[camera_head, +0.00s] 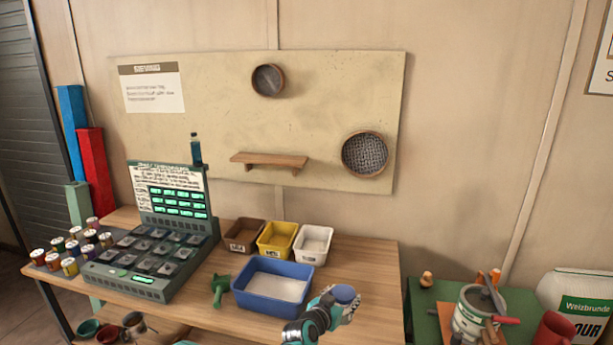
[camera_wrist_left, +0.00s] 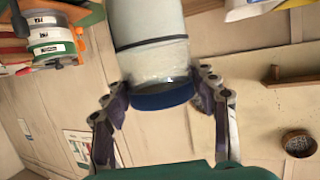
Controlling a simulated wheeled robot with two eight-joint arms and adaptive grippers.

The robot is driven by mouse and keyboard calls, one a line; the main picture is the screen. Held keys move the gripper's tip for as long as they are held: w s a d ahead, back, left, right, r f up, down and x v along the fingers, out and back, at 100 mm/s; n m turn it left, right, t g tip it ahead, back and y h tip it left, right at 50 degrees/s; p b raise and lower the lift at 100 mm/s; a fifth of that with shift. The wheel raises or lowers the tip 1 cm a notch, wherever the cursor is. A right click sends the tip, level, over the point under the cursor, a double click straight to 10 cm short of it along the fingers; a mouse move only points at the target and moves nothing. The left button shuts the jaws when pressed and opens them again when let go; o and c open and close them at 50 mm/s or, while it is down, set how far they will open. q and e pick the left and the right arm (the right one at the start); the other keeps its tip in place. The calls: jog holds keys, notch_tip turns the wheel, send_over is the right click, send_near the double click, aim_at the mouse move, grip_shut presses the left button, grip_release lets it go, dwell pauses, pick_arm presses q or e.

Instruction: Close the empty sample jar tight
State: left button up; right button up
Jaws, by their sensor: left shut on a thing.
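My left gripper (camera_head: 346,306) is over the front of the wooden bench, right of the blue bin, with its fingers shut on the sample jar (camera_head: 343,293). Whether the lid is fully tight cannot be told. My right gripper is not in view.
The blue bin (camera_head: 270,307) stands close left of my gripper. Brown (camera_head: 243,250), yellow (camera_head: 262,251) and white (camera_head: 325,257) small bins stand behind. A keypad machine (camera_head: 125,287) and several small jars are at left. A green table (camera_head: 425,292) with a tool pot stands at right.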

pick_arm(q)
jog(key=s+a+r+n+y, duration=0.1)
jog(key=s+a, duration=0.4)
jog(key=a, duration=0.5)
jog(key=s+a+r+n+t+y, duration=0.1)
jog(key=s+a, duration=0.5)
jog(key=a, duration=0.4)
jog(key=s+a+r+n+t+y, duration=0.1)
jog(key=s+a, duration=0.5)
jog(key=a, duration=0.4)
jog(key=shift+a+y, duration=0.25)
jog(key=shift+y, duration=0.05)
jog(key=shift+d, duration=0.1)
jog(key=w+d+f+m+g+h, duration=0.1)
jog(key=d+f+m+g+h, duration=0.3)
jog(key=d, duration=0.4)
jog(key=w+d+f+m+g+h, duration=0.1)
jog(key=d+f+m+g+h, duration=0.4)
jog(key=d+m+g+h, duration=0.1)
jog(key=shift+d+m+g, duration=0.7)
jog(key=shift+d+m, duration=0.35)
jog(key=shift+m, duration=0.15)
jog(key=shift+w, duration=0.1)
